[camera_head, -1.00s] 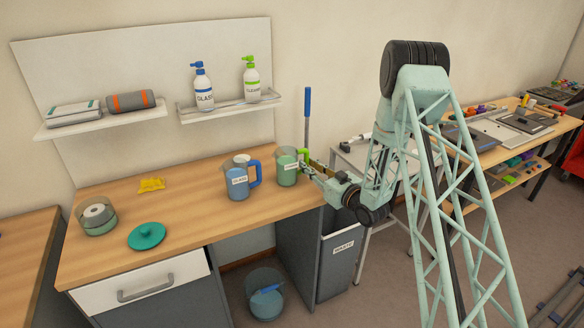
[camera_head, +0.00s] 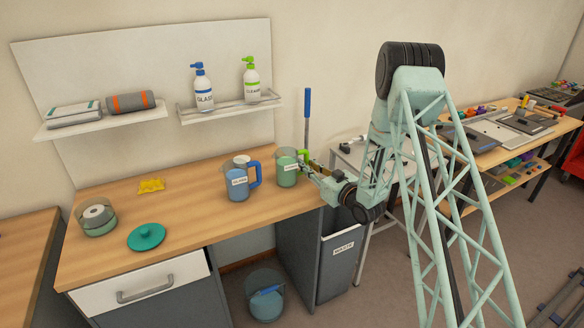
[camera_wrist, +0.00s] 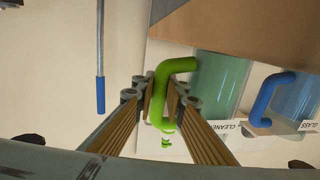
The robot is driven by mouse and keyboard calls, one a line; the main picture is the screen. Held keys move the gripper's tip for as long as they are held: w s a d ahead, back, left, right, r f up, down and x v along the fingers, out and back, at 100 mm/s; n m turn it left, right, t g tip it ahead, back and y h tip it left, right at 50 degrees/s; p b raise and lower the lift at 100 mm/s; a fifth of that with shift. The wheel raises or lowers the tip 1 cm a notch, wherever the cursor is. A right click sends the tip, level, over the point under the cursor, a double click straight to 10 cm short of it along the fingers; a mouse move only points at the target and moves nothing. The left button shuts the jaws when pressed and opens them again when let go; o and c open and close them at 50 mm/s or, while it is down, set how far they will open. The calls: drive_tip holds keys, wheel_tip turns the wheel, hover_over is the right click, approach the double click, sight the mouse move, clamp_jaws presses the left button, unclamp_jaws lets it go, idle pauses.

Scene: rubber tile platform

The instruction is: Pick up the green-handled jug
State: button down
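The green-handled jug (camera_head: 287,172) stands upright on the wooden counter, clear with greenish contents and a label. Its handle faces right, toward my arm. My gripper (camera_head: 309,168) is at the handle side, small and partly hidden in the head view. In the wrist view, the bright green handle (camera_wrist: 160,92) lies between the two wood-coloured fingers of my gripper (camera_wrist: 161,98). The fingers look apart, one on each side of the handle; contact is not clear. The jug body (camera_wrist: 222,80) is beyond, to the right.
A blue-handled jug (camera_head: 237,183) stands close left of the green one. A teal lid (camera_head: 147,237), yellow cloth (camera_head: 151,185) and round container (camera_head: 97,217) are further left. Pump bottles (camera_head: 203,92) stand on a shelf above. A waste bin (camera_head: 340,250) is below the counter's right end.

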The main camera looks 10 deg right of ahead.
sight(308, 158)
drive_tip(key=shift+r, duration=0.15)
idle(0.3)
drive_tip(key=shift+r+p, duration=0.4)
drive_tip(key=shift+r, duration=1.3)
drive_tip(key=s+d+r+p, duration=0.1)
drive_tip(key=s+d, duration=0.1)
drive_tip(key=s, duration=1.4)
drive_tip(key=shift+r, duration=0.2)
drive_tip(key=shift+w, duration=0.1)
